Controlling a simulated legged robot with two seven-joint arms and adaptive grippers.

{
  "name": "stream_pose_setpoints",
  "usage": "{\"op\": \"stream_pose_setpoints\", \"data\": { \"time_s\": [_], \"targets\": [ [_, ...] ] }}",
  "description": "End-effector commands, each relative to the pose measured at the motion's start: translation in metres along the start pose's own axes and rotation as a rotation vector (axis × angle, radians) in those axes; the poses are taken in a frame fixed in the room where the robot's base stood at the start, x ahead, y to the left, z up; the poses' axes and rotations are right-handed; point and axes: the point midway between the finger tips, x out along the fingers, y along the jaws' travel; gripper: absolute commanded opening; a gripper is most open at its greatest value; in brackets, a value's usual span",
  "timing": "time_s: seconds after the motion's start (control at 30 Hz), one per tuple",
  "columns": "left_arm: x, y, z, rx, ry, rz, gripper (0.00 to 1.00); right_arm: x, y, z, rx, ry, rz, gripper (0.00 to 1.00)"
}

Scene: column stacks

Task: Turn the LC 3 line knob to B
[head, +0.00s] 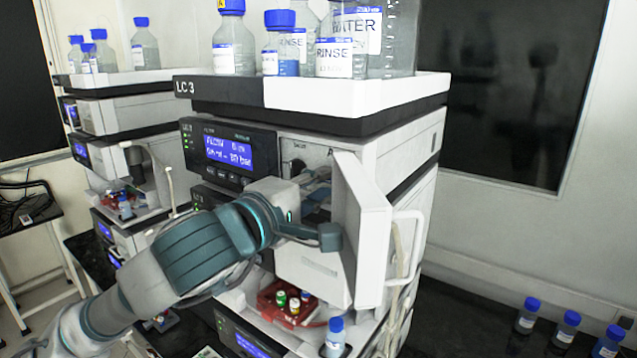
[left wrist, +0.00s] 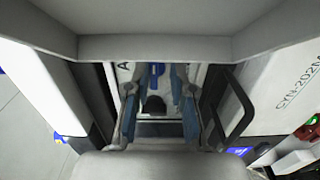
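The LC 3 stack carries its LC 3 label (head: 185,87) on the front edge of its top tray. Its pump display (head: 229,152) is lit blue. My left gripper (head: 318,183) reaches in front of the panel beside the display, next to an open white door (head: 362,218). In the left wrist view, a dark knob (left wrist: 155,104) shows between the two fingers, with gaps on both sides, so the gripper looks open around or in front of it. A letter A shows near the left finger. The knob's pointing direction is unclear. My right gripper is out of view.
The open door with its pale handle (head: 404,245) stands close right of my gripper. Blue-capped bottles (head: 281,45) stand in the top tray. A red vial tray (head: 285,303) sits below. Another stack (head: 125,150) stands left. Small bottles (head: 567,328) are on the bench at right.

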Motion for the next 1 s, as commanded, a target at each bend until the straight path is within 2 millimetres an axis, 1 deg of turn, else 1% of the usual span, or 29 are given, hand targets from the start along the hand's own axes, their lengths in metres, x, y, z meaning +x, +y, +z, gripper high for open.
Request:
{"op": "stream_pose_setpoints", "data": {
  "time_s": [0.3, 0.4, 0.47, 0.57, 0.8, 0.9, 1.0],
  "targets": [
    [0.0, 0.003, -0.002, -0.002, 0.002, 0.006, 0.2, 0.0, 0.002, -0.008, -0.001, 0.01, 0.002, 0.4],
    [-0.003, 0.004, -0.002, -0.003, 0.002, 0.007, 0.2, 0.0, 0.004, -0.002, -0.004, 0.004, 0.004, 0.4],
    [-0.007, 0.004, -0.002, -0.003, 0.003, 0.008, 0.2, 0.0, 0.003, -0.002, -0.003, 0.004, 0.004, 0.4],
    [-0.023, 0.004, -0.003, -0.003, 0.003, 0.009, 0.2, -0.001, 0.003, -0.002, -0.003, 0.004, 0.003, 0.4],
    [-0.077, 0.003, -0.003, -0.002, 0.003, 0.009, 0.2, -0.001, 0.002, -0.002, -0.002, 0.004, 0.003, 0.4],
    [-0.096, 0.002, -0.003, -0.001, 0.003, 0.007, 0.2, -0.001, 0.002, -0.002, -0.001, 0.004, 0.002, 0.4],
    [-0.109, 0.001, -0.003, -0.002, 0.003, 0.005, 0.2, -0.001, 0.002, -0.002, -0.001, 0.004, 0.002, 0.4]
  ]
}}
